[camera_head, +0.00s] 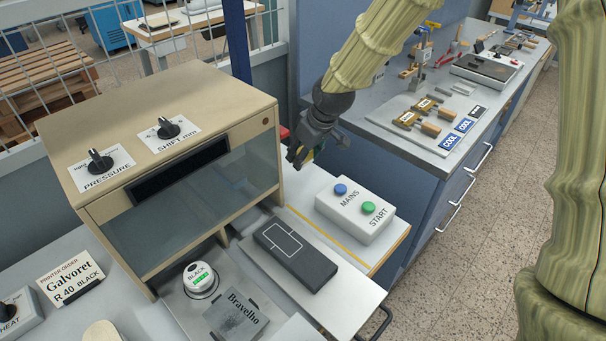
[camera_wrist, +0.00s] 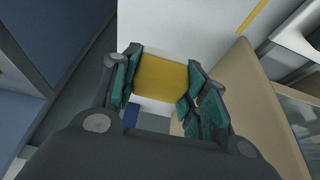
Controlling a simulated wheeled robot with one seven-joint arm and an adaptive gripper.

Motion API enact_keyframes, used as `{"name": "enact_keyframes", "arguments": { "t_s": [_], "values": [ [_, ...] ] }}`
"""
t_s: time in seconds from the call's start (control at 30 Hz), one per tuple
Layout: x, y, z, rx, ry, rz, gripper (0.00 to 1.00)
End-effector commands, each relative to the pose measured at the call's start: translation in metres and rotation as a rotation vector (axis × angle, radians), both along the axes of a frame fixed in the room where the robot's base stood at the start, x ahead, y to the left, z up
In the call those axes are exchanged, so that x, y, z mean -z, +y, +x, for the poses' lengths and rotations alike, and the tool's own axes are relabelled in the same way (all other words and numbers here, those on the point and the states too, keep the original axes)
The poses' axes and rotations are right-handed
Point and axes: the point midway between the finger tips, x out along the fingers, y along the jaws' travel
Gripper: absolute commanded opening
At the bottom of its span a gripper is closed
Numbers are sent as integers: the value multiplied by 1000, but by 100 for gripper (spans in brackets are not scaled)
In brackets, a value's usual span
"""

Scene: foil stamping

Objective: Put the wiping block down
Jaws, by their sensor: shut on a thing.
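My gripper (camera_head: 313,150) is above the back part of the white worktop, behind the control box, in the head view. In the wrist view my gripper (camera_wrist: 162,82) has its teal-padded fingers closed on the sides of the wiping block (camera_wrist: 160,80). The block shows a yellow face with a pale edge. In the head view the block is mostly hidden by the fingers. I cannot tell whether it touches the surface below.
The white control box (camera_head: 355,211) with blue MAINS and green START buttons stands in front of my gripper. The beige machine (camera_head: 180,150) is at left. A grey bench (camera_head: 440,130) with tools is at right. A dark plate (camera_head: 295,256) lies nearer.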

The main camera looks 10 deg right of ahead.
Motion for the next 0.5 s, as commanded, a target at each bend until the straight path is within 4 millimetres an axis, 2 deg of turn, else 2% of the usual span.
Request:
{"name": "enact_keyframes", "arguments": {
  "t_s": [0.1, 0.37, 0.5],
  "values": [
    [14, 0, 0, -1, 1, -1, 14],
    [28, 1, 0, -1, 1, -1, 14],
    [43, 1, -1, 0, 3, -1, 14]
  ]
}}
